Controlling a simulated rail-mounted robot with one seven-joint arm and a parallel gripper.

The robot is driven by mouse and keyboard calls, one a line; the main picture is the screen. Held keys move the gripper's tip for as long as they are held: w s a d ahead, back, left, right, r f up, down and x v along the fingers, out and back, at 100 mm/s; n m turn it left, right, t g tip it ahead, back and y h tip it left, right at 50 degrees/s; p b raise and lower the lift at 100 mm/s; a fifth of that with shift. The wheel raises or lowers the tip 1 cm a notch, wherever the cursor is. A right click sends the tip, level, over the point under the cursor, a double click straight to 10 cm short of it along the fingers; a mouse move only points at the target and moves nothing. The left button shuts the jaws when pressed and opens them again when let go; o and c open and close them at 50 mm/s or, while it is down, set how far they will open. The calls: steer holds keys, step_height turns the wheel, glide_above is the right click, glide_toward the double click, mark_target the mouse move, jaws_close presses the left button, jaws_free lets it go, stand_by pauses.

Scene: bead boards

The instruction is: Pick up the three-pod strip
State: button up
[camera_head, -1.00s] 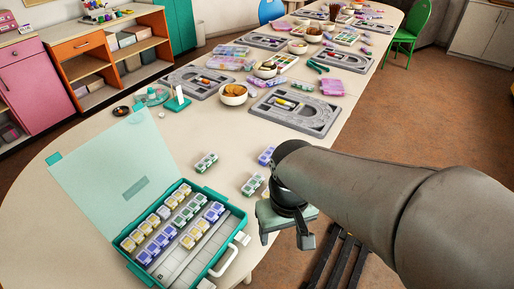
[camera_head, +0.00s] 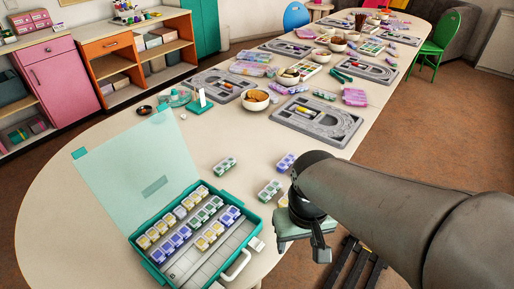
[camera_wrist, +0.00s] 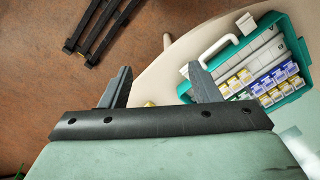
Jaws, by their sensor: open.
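Several short pod strips lie loose on the table: a green-lidded one (camera_head: 225,164), another green-lidded one (camera_head: 270,189) and a blue-lidded one (camera_head: 286,161). I cannot surely count their pods, so I cannot tell which is the three-pod strip. A small yellow piece (camera_head: 283,201) shows beside my arm, partly hidden. More strips, yellow, blue and green, sit in the open teal case (camera_head: 258,235). My gripper (camera_wrist: 159,67) is open and empty over the table's edge, right of the case in the head view. A small yellow bit (camera_wrist: 149,104) shows between its fingers, mostly hidden.
The case's clear lid (camera_head: 125,165) stands open and its white handle (camera_head: 236,267) faces the near edge. Grey bead boards (camera_head: 316,119), a bowl (camera_head: 255,100) and a small stand (camera_head: 200,100) are farther back. The table's left part is clear.

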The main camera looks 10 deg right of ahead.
steer(key=w+r+m, duration=0.2)
steer(key=w+m, duration=0.3)
steer(key=w, duration=1.1)
steer(key=m, duration=0.5)
glide_above(270, 188)
step_height(270, 188, down, 4)
steer(key=f, duration=0.3)
steer(key=f+p, duration=0.1)
steer(key=f, duration=0.7)
steer(key=shift+a, duration=0.3)
steer(key=shift+s+d+f+p, duration=0.15)
steer(key=shift+f+p, duration=0.3)
steer(key=shift+f, duration=0.9)
steer(key=shift+d+f+p, duration=0.15)
steer(key=shift+f+p, duration=0.25)
steer(key=shift+f, duration=0.9)
steer(key=c, duration=0.9)
